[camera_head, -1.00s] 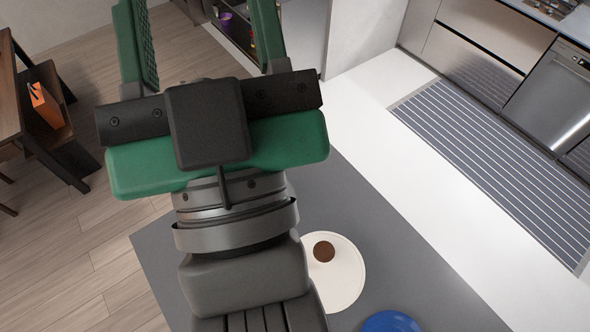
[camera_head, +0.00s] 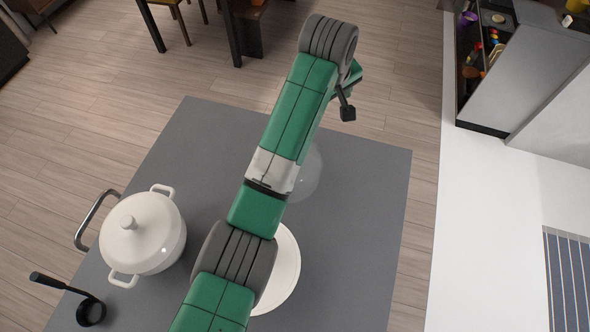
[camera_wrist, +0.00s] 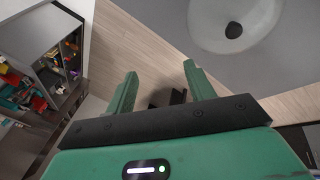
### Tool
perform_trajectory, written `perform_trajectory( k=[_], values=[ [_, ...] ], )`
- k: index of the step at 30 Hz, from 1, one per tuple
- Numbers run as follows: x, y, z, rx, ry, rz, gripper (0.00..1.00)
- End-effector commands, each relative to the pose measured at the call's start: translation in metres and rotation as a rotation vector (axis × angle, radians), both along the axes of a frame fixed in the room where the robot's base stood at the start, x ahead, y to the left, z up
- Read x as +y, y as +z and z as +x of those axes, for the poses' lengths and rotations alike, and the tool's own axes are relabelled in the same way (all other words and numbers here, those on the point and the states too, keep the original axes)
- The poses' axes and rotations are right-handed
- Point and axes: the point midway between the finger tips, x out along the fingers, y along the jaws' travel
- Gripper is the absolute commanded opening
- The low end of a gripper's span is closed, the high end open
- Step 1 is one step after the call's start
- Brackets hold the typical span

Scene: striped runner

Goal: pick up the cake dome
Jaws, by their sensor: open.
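The cake dome is a clear, see-through dome (camera_head: 309,172) on the grey table, partly hidden behind my arm in the head view. In the wrist view the clear dome (camera_wrist: 208,32) is at the upper right, with a dark knob on top. My gripper (camera_wrist: 160,72) is open and empty, its two green fingers spread. The dome lies beyond and to the right of the fingertips in that view, apart from them. In the head view my gripper is mostly hidden behind my wrist.
A white lidded pot (camera_head: 145,235) and a black ladle (camera_head: 90,310) are on the left of the grey table (camera_head: 370,220). A white round plate (camera_head: 287,270) is partly under my arm. The table's right side is clear. A shelf unit (camera_wrist: 45,60) is at left in the wrist view.

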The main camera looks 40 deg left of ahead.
Motion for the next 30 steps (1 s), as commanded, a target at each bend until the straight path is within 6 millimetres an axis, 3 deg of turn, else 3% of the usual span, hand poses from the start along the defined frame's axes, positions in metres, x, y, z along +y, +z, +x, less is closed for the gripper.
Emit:
perform_trajectory(
  k=[1, 3, 7, 12, 21, 30],
  values=[
    [0.027, -0.04, -0.021, 0.107, 0.103, -0.048, 0.54],
    [0.051, -0.064, -0.047, 0.224, 0.222, -0.106, 0.54],
    [0.07, -0.081, -0.074, 0.333, 0.336, -0.156, 0.54],
    [0.071, -0.084, -0.078, 0.348, 0.349, -0.163, 0.54],
    [0.071, -0.111, -0.077, 0.346, 0.347, -0.162, 0.54],
    [0.075, -0.157, -0.078, 0.345, 0.346, -0.161, 0.54]
  ],
)
